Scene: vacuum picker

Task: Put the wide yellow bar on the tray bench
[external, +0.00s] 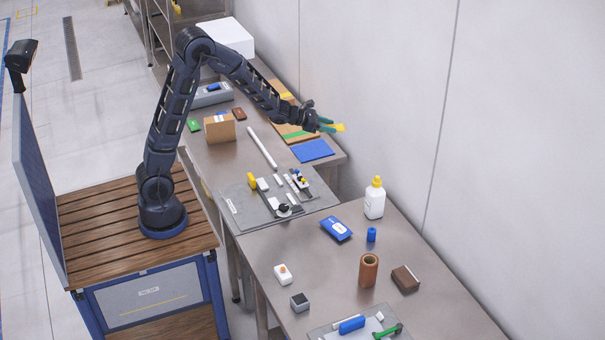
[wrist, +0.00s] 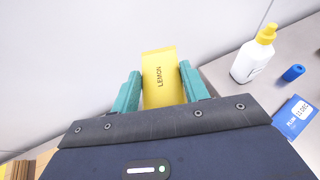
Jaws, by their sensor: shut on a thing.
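My gripper (external: 327,124) has teal fingers and is shut on the wide yellow bar (external: 340,127). In the wrist view the bar (wrist: 158,72) is marked "LEMON" and stands between the two fingers (wrist: 158,85). The bar is held in the air, in front of the wall and above the right side of the benches. Two metal benches show: a near one (external: 322,270) with a grey tray (external: 318,333) at its front edge, and a far one (external: 225,160). I cannot tell for sure which is the tray bench.
The near bench holds a white bottle (external: 374,203), a blue packet (external: 336,228), a blue cylinder (external: 371,235), a brown tube (external: 369,270) and a brown block (external: 405,279). A grey mat (external: 240,204) with small parts and a blue sheet (external: 312,150) lie farther back.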

